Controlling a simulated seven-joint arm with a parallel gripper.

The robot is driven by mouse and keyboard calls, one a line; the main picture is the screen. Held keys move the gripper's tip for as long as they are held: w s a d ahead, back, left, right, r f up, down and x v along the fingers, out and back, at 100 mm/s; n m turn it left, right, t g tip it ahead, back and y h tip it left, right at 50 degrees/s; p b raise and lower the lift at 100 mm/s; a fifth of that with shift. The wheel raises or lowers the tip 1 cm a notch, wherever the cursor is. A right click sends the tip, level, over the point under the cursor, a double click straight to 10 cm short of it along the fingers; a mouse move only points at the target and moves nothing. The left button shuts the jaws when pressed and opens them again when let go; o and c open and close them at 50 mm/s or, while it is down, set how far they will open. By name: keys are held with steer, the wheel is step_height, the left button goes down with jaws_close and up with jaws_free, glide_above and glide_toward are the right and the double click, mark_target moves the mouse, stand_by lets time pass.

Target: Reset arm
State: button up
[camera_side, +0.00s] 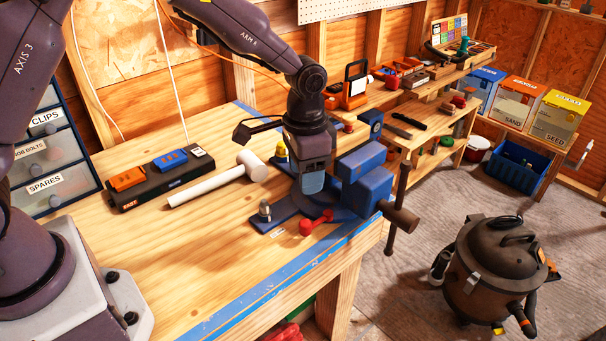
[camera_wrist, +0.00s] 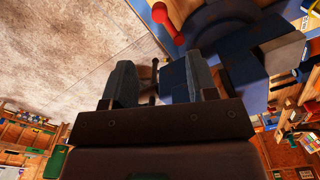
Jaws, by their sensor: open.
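My gripper (camera_side: 312,187) points down at the bench's front edge, just left of the blue vise (camera_side: 368,185), in the side view. The vise (camera_wrist: 220,72) appears beyond the right finger there. A red-handled part (camera_side: 316,222) lies close beside my gripper; a red part also shows at the top of the wrist view (camera_wrist: 166,20).
A white mallet (camera_side: 218,185) and a charger with orange and blue packs (camera_side: 160,178) lie left of my gripper. A small metal piece (camera_side: 264,210) stands on the plate. A drawer cabinet (camera_side: 45,150) is far left. A shop vacuum (camera_side: 495,270) stands on the floor.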

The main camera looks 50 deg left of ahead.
steer(key=s+a+r+n+t, duration=0.2)
steer(key=s+a+r, duration=0.2)
steer(key=s+r, duration=0.5)
steer(key=s+a+r+n+t, duration=0.2)
steer(key=s+a+r+t, duration=0.1)
steer(key=s+r, duration=0.7)
steer(key=s+a, duration=0.1)
steer(key=s, duration=0.3)
steer(key=shift+r+n+t, duration=0.15)
steer(key=shift+n+t, duration=0.15)
